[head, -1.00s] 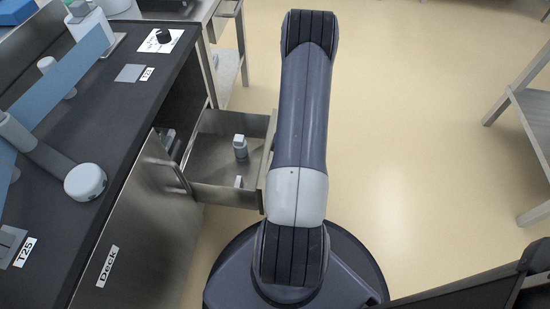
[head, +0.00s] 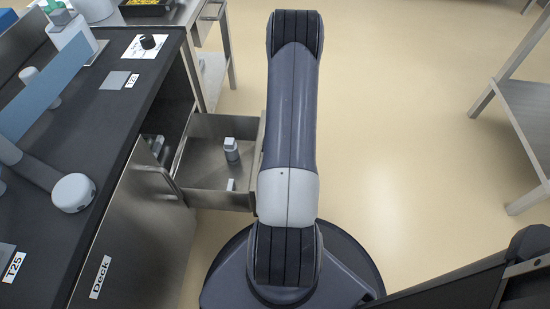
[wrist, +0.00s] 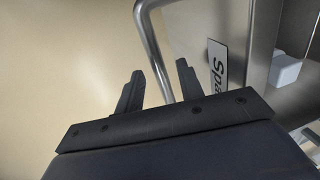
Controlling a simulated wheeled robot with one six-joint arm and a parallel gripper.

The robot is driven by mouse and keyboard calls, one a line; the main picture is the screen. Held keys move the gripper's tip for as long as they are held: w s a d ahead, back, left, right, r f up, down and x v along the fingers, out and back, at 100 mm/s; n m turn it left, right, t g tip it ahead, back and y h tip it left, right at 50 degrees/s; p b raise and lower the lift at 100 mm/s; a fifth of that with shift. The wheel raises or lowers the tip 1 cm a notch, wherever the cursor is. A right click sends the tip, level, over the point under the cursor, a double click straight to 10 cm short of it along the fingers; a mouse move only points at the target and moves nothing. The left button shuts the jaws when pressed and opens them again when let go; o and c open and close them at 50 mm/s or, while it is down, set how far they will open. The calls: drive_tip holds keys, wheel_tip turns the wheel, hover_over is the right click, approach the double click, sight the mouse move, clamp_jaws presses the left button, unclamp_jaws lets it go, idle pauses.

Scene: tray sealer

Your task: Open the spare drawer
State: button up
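The spare drawer (head: 203,172) stands pulled out from the bench cabinet in the head view, its inside open to view. A small white-capped grey bottle (head: 231,150) and a small white item (head: 231,185) are in it. My arm hides its front and handle there. In the wrist view, the drawer front carries a label reading "Spa" (wrist: 217,65), the rest cut off. The metal bar handle (wrist: 150,40) runs down between the fingers of my gripper (wrist: 160,68). The fingers are apart, and I see no clear grip on the bar.
The cabinet door marked "Deck" (head: 100,277) is shut beside the drawer, with its own handle. The black bench top (head: 105,110) lies to the left. A metal table (head: 525,110) stands at the right. The floor (head: 410,150) between is clear.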

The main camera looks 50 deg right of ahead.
wheel_tip(320, 180, up, 10)
drive_tip(key=s+d+p, duration=0.1)
drive_tip(key=p, duration=0.2)
drive_tip(key=shift+s+r, duration=0.2)
drive_tip(key=shift+s, duration=0.1)
drive_tip(key=shift+d+f, duration=0.1)
drive_tip(key=f+b, duration=0.1)
drive_tip(key=f, duration=0.2)
drive_tip(key=w+a+f+b, duration=0.1)
drive_tip(key=f, duration=0.3)
drive_tip(key=f+b, duration=0.1)
drive_tip(key=f, duration=0.2)
drive_tip(key=shift+w+a+f, duration=0.2)
drive_tip(key=shift+w+f, duration=0.15)
drive_tip(key=shift+w+a+r, duration=0.15)
drive_tip(key=shift+w+a, duration=0.05)
drive_tip(key=shift+w, duration=0.15)
drive_tip(key=shift+r, duration=0.1)
